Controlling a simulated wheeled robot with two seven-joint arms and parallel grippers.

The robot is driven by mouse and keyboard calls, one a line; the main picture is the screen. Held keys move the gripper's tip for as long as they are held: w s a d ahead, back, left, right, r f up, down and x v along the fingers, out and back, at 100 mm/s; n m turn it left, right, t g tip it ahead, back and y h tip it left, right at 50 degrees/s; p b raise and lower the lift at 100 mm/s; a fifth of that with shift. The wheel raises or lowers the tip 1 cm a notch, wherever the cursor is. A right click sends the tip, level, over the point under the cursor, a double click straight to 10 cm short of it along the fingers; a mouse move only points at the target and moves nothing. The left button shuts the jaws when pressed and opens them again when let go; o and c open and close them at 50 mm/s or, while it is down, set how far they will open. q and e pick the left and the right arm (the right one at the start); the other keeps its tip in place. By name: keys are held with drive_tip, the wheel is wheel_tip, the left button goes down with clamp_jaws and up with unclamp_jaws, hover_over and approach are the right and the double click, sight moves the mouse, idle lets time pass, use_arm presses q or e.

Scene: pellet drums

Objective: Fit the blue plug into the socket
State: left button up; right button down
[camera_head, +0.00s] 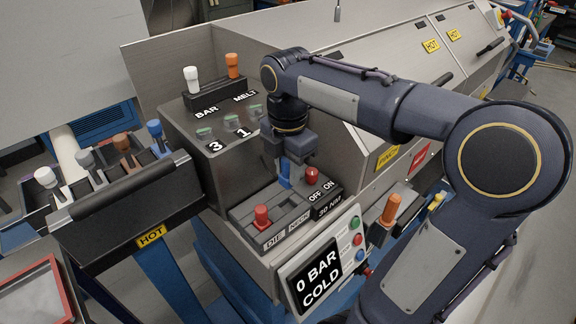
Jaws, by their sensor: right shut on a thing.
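My right gripper (286,160) points down over the low grey panel and is shut on a narrow blue piece, which looks like the blue plug (285,178). Its upper part is hidden by the jaws. Its lower end is close above or at the dark panel block (283,205), between two red-topped pieces; I cannot tell whether it is seated. The socket itself is not clear to see. The block bears the labels DIE, NECK, OFF and ON. My left gripper is not in view.
Red-topped pieces (262,215) and (311,174) stand close by. A display box (322,262) is in front. A rack (115,205) of coloured handles, one blue (156,132), stands at left. White (192,79) and orange (233,65) pieces stand behind.

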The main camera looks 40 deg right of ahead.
drive_tip(key=shift+f+b, duration=2.05)
drive_tip(key=shift+f, duration=0.8)
drive_tip(key=shift+p, duration=0.55)
drive_tip(key=shift+f+b, duration=0.9)
drive_tip(key=shift+f, duration=0.5)
drive_tip(key=c, duration=1.1)
unclamp_jaws()
drive_tip(key=shift+o, duration=0.2)
drive_tip(key=shift+r, duration=0.15)
wheel_tip(320, 180, up, 8)
drive_tip(key=shift+f+p, duration=0.15)
drive_tip(key=shift+p, duration=0.3)
